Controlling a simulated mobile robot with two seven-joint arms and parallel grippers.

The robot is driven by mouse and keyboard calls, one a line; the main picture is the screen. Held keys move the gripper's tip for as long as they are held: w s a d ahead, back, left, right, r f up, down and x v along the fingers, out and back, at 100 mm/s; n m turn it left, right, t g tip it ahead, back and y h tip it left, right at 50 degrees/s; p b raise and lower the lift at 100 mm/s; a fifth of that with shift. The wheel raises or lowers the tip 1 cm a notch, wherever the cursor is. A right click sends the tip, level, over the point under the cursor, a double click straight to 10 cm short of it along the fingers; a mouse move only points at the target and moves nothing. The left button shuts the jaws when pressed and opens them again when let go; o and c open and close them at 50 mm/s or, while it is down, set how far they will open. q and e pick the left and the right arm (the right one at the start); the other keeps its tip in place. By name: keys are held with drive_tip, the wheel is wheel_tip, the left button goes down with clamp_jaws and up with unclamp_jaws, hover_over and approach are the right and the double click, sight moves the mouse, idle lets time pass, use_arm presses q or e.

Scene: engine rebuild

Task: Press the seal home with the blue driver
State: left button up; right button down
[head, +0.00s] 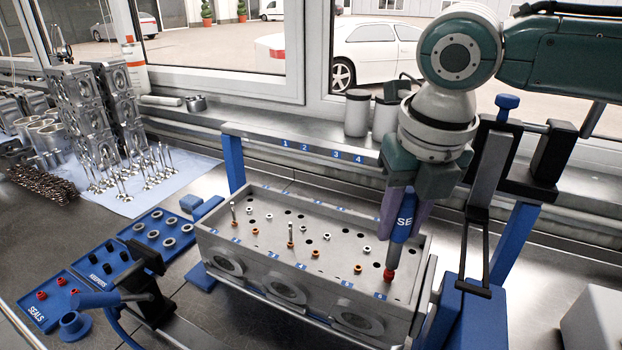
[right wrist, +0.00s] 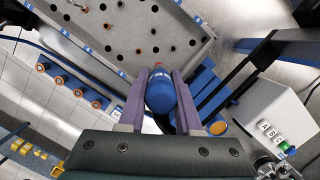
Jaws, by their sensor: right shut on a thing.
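My right gripper (head: 404,212) reaches down from the upper right, its purple fingers shut on the blue driver (head: 402,226). The driver is close to upright, with "SE" lettering showing. A red seal (head: 389,274) shows at its lower tip, at the right end of the grey cylinder head (head: 330,235). I cannot tell whether the seal touches the deck or a valve guide. My left gripper is not in view.
The seals tray (head: 30,316) at lower left holds red seals, beside the keepers tray (head: 100,278). A blue-black tool stand (head: 490,210) is close right of the gripper. White jars (head: 357,113) stand behind.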

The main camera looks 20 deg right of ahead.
sight(408, 189)
drive_tip(key=shift+f, duration=0.3)
drive_tip(key=shift+f, duration=0.15)
idle(0.8)
drive_tip(key=shift+f+b, duration=0.3)
drive_tip(key=shift+f, duration=0.05)
idle(0.6)
drive_tip(key=shift+r, duration=0.15)
idle(0.5)
drive_tip(key=shift+w+p+v, duration=0.2)
drive_tip(key=shift+p+v, duration=0.85)
drive_tip(key=shift+p, duration=0.3)
drive_tip(key=shift+w+p+v, duration=0.25)
drive_tip(key=shift+p+v, duration=0.85)
drive_tip(key=shift+p, duration=0.25)
drive_tip(key=shift+d+r+p, duration=0.1)
drive_tip(key=shift+r+p, duration=0.75)
drive_tip(key=p+v, duration=0.1)
drive_tip(key=p, duration=0.1)
drive_tip(key=p+v, duration=0.2)
drive_tip(key=shift+w+d+r, duration=0.1)
drive_tip(key=shift+w+r, duration=0.05)
drive_tip(key=shift+w, duration=0.15)
